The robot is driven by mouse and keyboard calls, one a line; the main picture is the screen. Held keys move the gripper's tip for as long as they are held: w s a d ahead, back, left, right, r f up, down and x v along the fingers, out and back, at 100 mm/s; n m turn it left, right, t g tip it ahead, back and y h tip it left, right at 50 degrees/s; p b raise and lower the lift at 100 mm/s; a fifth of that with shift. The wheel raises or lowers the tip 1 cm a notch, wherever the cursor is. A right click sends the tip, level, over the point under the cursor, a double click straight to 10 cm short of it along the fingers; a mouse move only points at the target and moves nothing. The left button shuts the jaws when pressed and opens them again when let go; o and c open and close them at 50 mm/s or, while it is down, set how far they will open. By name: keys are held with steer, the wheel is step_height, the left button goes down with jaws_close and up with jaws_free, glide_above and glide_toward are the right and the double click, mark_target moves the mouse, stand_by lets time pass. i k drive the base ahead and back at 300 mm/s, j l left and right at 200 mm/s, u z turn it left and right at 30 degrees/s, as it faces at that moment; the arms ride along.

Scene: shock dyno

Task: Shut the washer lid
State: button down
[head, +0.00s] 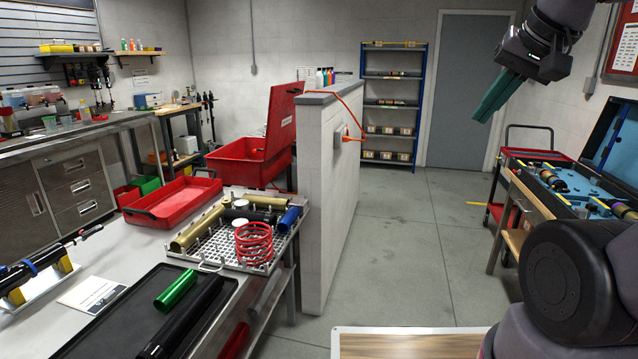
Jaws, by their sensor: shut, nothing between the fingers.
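The washer is a red parts-washer tub (232,162) behind the end of the left bench, partly hidden by the low white wall. Its red lid (284,122) stands raised, nearly upright, at the tub's right side. The lid is open and the tub's inside partly shows. My gripper (487,115) is at the upper right, pointing down and left, with its green fingers closed together and empty. It is far from the lid, with the low wall between them in the picture.
The low wall (330,190) carries an orange cord and hook. The left bench (135,235) holds a red tray (173,200), a perforated rack (235,240) and shock parts. A red cart (530,165) and an open case (600,175) stand at right. The middle floor is clear.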

mark_target(281, 122)
steer(key=i+u, duration=0.3)
steer(key=i, duration=0.3)
steer(key=i+l+u, duration=0.3)
steer(key=i, duration=0.3)
steer(key=i+l+z, duration=0.15)
steer(key=i+l, duration=0.15)
steer(key=i, duration=0.2)
steer(key=i+l+z, duration=0.2)
steer(key=i, duration=0.3)
